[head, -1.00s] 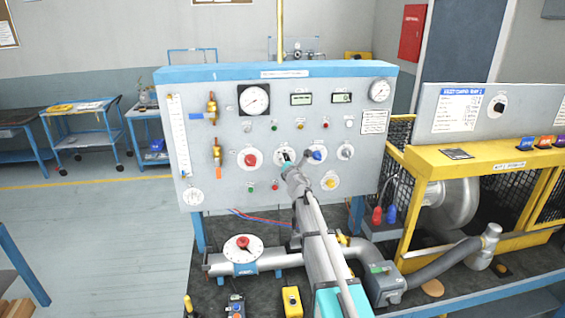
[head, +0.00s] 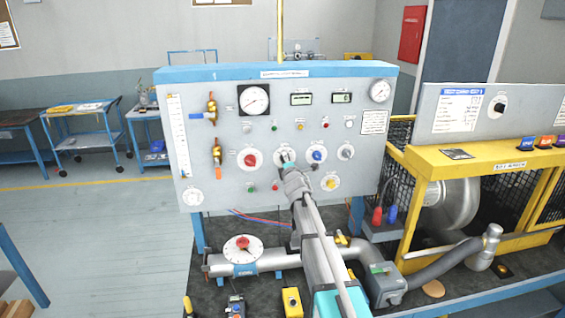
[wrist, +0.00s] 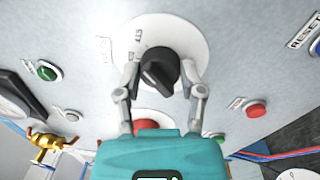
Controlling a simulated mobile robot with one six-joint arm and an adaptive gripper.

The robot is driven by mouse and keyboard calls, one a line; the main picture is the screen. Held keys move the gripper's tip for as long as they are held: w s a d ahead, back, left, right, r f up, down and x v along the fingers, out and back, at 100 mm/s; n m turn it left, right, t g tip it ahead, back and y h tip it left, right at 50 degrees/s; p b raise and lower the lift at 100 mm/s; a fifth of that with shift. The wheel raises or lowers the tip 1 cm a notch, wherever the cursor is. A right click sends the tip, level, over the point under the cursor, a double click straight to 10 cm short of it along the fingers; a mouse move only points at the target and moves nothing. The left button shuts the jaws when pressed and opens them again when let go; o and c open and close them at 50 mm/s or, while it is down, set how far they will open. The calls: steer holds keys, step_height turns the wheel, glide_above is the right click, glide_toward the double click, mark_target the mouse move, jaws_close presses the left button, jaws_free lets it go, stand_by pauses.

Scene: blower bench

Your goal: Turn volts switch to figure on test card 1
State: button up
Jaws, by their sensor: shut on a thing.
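A black pointer knob (wrist: 159,69) sits on a round white dial (wrist: 150,35) with small dark marks, on the grey panel. My gripper (wrist: 160,74) has one finger on each side of this knob and is shut on it. In the head view my gripper (head: 287,164) reaches the middle dial (head: 282,154) of a row of dials and hides most of it. A white card with a blue heading (head: 460,108) is on the grey box at the right; its small print is unreadable. The knob's setting cannot be read.
A red knob (head: 251,160) and a blue knob (head: 317,156) flank the held dial, with a yellow knob (head: 331,184) below right. In the wrist view a red button (wrist: 256,109) and a green button (wrist: 47,71) are nearby. Gauges and two displays are above.

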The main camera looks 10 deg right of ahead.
stand_by(0.5)
steer(key=o, duration=1.2)
steer(key=shift+c, duration=0.2)
